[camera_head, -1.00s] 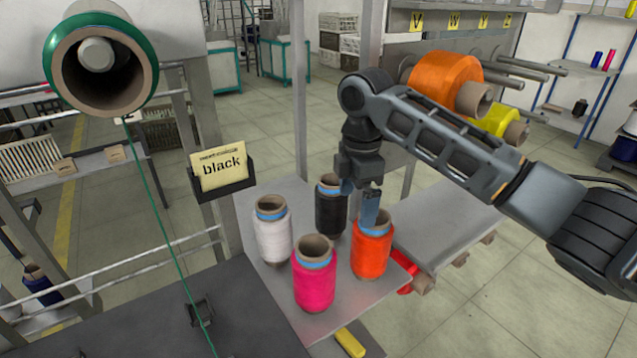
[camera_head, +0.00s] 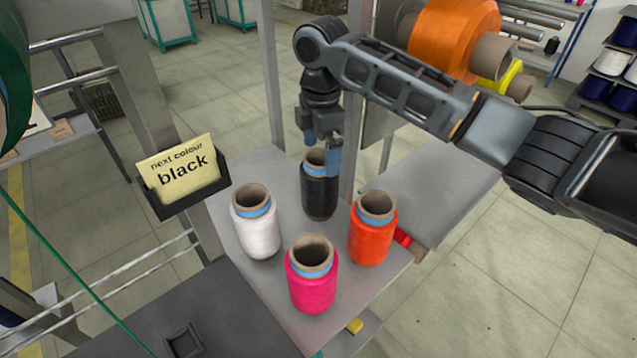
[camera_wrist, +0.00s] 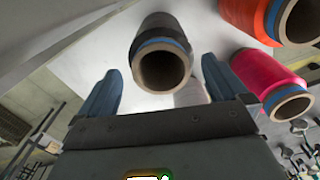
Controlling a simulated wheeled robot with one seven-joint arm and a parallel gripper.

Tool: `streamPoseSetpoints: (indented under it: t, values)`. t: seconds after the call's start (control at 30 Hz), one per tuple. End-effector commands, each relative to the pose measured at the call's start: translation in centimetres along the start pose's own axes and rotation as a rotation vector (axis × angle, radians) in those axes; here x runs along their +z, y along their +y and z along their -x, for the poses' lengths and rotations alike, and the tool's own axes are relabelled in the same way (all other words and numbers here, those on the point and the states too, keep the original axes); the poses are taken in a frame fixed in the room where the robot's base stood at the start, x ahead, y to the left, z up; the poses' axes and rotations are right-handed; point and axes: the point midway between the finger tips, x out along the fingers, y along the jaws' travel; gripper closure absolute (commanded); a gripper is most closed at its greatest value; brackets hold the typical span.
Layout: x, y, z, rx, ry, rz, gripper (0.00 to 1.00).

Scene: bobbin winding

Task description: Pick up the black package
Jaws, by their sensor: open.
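The black bobbin (camera_head: 319,196) stands upright at the back of a grey table, with a brown cardboard core and a blue band at its top. My gripper (camera_head: 321,153) is open just above it, fingers pointing down, one finger on each side of the bobbin's top in the picture. In the wrist view the black bobbin (camera_wrist: 162,60) shows between and beyond the two blue fingers of my gripper (camera_wrist: 161,85), its open core facing the camera. The fingers do not grip it. A card reading "next colour black" (camera_head: 183,168) sits in a holder at the left.
A white bobbin (camera_head: 256,228), a pink bobbin (camera_head: 311,280) and an orange bobbin (camera_head: 372,235) stand close by on the same table (camera_head: 262,163). A large orange spool (camera_head: 449,35) hangs on a rack behind my arm. A metal post rises behind the table.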

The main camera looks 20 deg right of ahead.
Motion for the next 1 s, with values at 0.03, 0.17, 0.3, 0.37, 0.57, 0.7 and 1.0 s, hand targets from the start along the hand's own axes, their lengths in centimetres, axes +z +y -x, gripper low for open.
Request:
streamPoseSetpoints:
  t: [0.03,0.17,0.3,0.37,0.57,0.7,1.0]
  values:
    - [0.0,0.0,-0.4,-0.002,-0.001,0.000,0.00]
    - [-0.2,-0.1,-2.1,-0.004,-0.001,-0.001,0.00]
    - [-0.2,0.0,-4.1,-0.002,-0.001,-0.002,0.00]
    - [-0.2,0.0,-4.6,-0.001,-0.001,-0.001,0.00]
    - [-0.2,0.0,-5.2,0.000,-0.001,-0.001,0.00]
    - [-0.3,0.0,-5.2,0.000,-0.001,-0.001,0.04]
    - [-0.3,0.0,-5.1,0.000,0.000,-0.001,0.33]
